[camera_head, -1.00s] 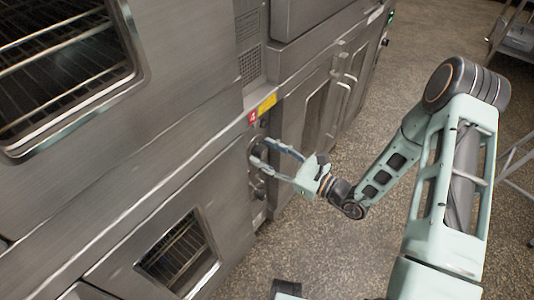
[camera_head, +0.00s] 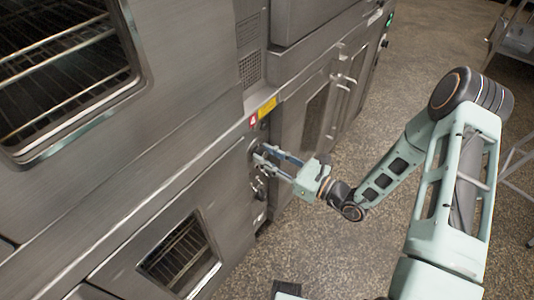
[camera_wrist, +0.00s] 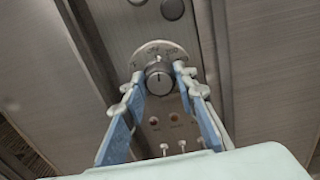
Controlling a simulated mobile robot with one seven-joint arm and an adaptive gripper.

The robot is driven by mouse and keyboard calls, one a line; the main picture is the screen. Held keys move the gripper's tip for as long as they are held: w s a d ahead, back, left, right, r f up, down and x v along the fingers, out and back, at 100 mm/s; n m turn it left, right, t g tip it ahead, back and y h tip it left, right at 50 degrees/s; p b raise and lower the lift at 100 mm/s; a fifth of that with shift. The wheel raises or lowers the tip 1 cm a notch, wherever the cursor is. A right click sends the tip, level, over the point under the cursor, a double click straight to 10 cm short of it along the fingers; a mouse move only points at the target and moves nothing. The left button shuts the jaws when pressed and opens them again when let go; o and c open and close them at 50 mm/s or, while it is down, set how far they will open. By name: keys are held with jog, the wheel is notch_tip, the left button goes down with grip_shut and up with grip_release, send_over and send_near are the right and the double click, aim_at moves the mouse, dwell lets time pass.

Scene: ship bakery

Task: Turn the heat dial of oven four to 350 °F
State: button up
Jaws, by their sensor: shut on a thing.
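The pointer stands roughly upright in that view; the scale figures are too small to read. My gripper (camera_head: 259,155) reaches the control panel from the right in the head view, and its fingers hide most of the dial there. In the wrist view my gripper (camera_wrist: 159,76) has one blue-padded finger on each side of the dial, shut on it. Oven four carries a red number label (camera_head: 253,121) above the dial.
A yellow label (camera_head: 267,107) is beside the red one. Small switches (camera_wrist: 182,146) and round indicators (camera_wrist: 154,121) lie below the dial. An oven door with a window (camera_head: 180,255) is at lower left, and another with racks (camera_head: 70,65) at upper left. Floor (camera_head: 310,250) is open at right.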

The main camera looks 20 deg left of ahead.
jog(key=m+p, duration=0.3)
jog(key=m, duration=0.3)
jog(key=shift+w+r+m, duration=0.1)
jog(key=shift+m, duration=0.2)
jog(key=m+p, duration=0.2)
jog(key=m, duration=0.3)
jog(key=shift+m+t+p, duration=0.3)
jog(key=shift+p, duration=0.1)
jog(key=m+p, duration=0.1)
jog(key=m, duration=0.5)
jog(key=shift+f+p, duration=0.2)
jog(key=shift+p, duration=0.2)
jog(key=m+p, duration=0.1)
jog(key=m, duration=0.5)
jog(key=shift+f+t, duration=0.1)
jog(key=shift+t, duration=0.2)
jog(key=shift+m, duration=0.3)
jog(key=o, duration=1.2)
jog(key=shift+c, duration=0.2)
jog(key=v, duration=1.2)
